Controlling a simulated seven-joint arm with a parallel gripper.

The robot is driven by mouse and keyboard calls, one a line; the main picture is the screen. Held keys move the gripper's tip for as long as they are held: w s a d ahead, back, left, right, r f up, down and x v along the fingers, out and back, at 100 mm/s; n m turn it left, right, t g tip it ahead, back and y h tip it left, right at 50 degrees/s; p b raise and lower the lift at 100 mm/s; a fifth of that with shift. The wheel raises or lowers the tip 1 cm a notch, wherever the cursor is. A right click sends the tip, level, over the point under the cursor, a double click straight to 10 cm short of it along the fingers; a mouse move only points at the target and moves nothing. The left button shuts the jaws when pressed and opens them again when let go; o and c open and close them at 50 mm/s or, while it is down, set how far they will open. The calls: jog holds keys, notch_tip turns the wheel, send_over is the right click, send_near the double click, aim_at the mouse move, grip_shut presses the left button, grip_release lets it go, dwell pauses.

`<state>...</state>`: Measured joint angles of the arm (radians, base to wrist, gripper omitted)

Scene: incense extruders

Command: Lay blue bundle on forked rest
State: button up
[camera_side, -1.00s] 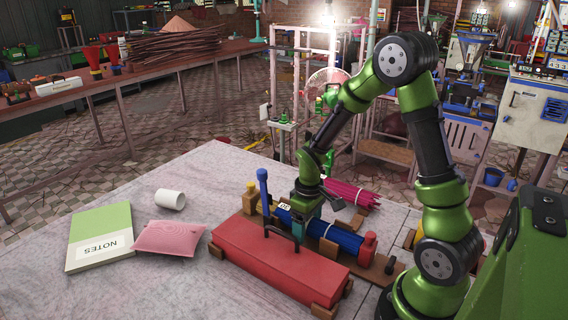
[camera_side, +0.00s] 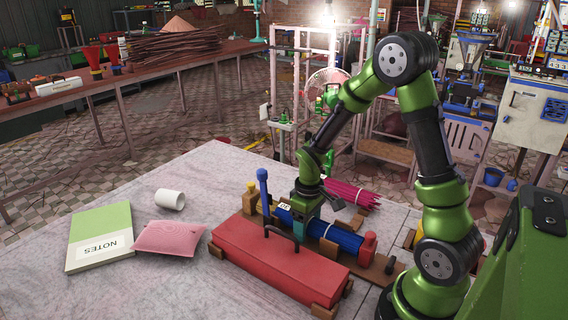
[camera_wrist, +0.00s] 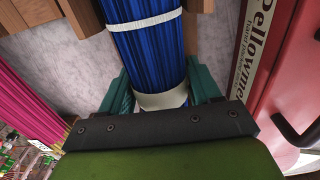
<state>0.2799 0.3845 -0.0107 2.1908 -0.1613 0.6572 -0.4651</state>
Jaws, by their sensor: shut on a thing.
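The blue bundle (camera_side: 340,236) is a thick cylinder of blue sticks with pale bands, lying level behind the red case. My gripper (camera_side: 305,222) is shut on it near its left part. In the wrist view the blue bundle (camera_wrist: 148,50) runs away between my teal fingers (camera_wrist: 161,95), one on each side, beside a pale band. Brown wooden pieces of what looks like the forked rest (camera_wrist: 88,14) stand on both sides of the bundle's far part. Whether the bundle touches the wood underneath is hidden.
The red case (camera_side: 270,258) with a dark handle lies close in front of the bundle. A magenta bundle (camera_side: 352,194) lies behind it. A pink pouch (camera_side: 168,238), a white cup (camera_side: 170,199) and a green notebook (camera_side: 100,236) sit on the left. The table's front left is clear.

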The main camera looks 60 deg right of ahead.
jog(key=shift+r, duration=2.55)
jog(key=d, duration=1)
jog(key=shift+w+d+f, duration=0.1)
jog(key=shift+w+d, duration=0.05)
jog(key=shift+d, duration=0.2)
jog(key=shift+d+f, duration=0.1)
jog(key=shift+d, duration=0.1)
jog(key=shift+f, duration=2.65)
jog(key=o, duration=1)
